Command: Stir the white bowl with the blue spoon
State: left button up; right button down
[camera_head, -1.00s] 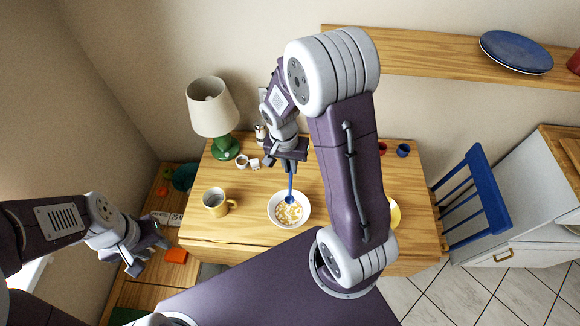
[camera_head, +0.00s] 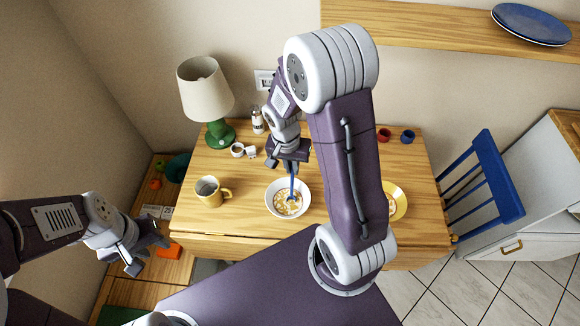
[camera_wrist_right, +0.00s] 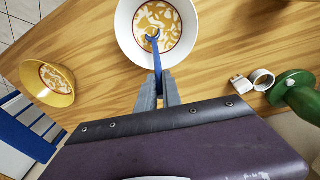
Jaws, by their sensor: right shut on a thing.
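The white bowl (camera_head: 269,203) stands on the wooden table and holds a yellowish food with pale pieces. It also shows in the right wrist view (camera_wrist_right: 127,42). The blue spoon (camera_head: 291,187) stands steeply with its lower end in the bowl's food; its handle shows in the right wrist view (camera_wrist_right: 157,58). My right gripper (camera_head: 290,168) is above the bowl, shut on the spoon's handle; its fingers show in the right wrist view (camera_wrist_right: 158,86). My left gripper (camera_head: 148,256) hangs at the left, away from the bowl, and looks open and empty.
A yellow mug (camera_head: 210,193) stands left of the bowl. A yellow bowl (camera_head: 398,200) is to the right, partly behind my arm. A green lamp (camera_head: 218,134), a shaker (camera_head: 257,121) and small cups stand at the back. A blue chair (camera_head: 488,180) is at the right.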

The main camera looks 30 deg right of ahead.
jog(key=shift+s+a, duration=0.2)
jog(key=shift+a, duration=0.1)
jog(key=shift+w+a, duration=0.15)
jog(key=shift+a, duration=0.25)
dwell(0.5)
jog(key=shift+d, duration=0.15)
